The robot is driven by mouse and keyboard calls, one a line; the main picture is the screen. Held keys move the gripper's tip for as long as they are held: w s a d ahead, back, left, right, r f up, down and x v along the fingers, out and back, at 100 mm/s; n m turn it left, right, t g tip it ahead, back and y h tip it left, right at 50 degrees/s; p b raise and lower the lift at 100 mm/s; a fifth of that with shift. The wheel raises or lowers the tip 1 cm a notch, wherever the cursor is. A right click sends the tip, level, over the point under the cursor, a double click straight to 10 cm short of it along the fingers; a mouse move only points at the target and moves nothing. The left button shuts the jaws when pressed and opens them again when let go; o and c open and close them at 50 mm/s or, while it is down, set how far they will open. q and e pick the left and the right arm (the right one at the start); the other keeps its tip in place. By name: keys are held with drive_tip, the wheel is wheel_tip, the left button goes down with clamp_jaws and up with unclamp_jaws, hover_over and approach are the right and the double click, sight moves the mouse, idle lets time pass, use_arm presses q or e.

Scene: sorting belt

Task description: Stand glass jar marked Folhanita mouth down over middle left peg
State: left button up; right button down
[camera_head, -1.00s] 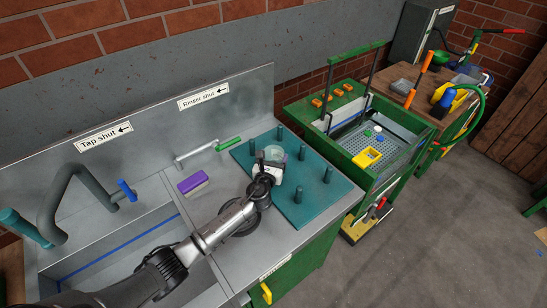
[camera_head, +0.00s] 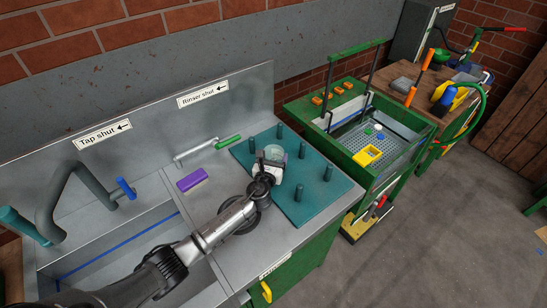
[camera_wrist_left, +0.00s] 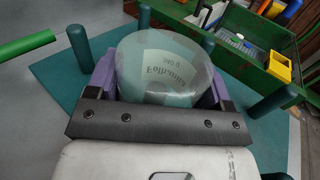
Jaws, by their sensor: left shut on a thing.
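The clear glass jar (camera_head: 273,153) shows a pale green label reading Folhanita in the left wrist view (camera_wrist_left: 165,68). My left gripper (camera_head: 270,166) is shut on the jar, with its purple-lined fingers at either side. The jar is over the teal peg board (camera_head: 307,211), among its pegs. Teal pegs stand around it, including one at the back left (camera_head: 252,146), one at the back (camera_head: 280,131) and one to the right (camera_head: 302,150). I cannot tell whether a peg is inside the jar or how high the jar is. My right gripper is out of view.
A purple brush (camera_head: 192,180) lies on the steel counter left of the board. The rinser's green handle (camera_head: 228,142) is close behind the board. The sink and tap (camera_head: 75,190) are at the left. A green-framed station with a yellow box (camera_head: 367,155) stands to the right.

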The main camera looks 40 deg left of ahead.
use_arm(q)
drive_tip(key=shift+f, duration=0.15)
drive_tip(key=o, duration=1.1)
drive_tip(key=p+v, duration=0.2)
drive_tip(key=v, duration=1.1)
drive_tip(key=shift+s, duration=0.4)
drive_tip(key=shift+d, duration=0.1)
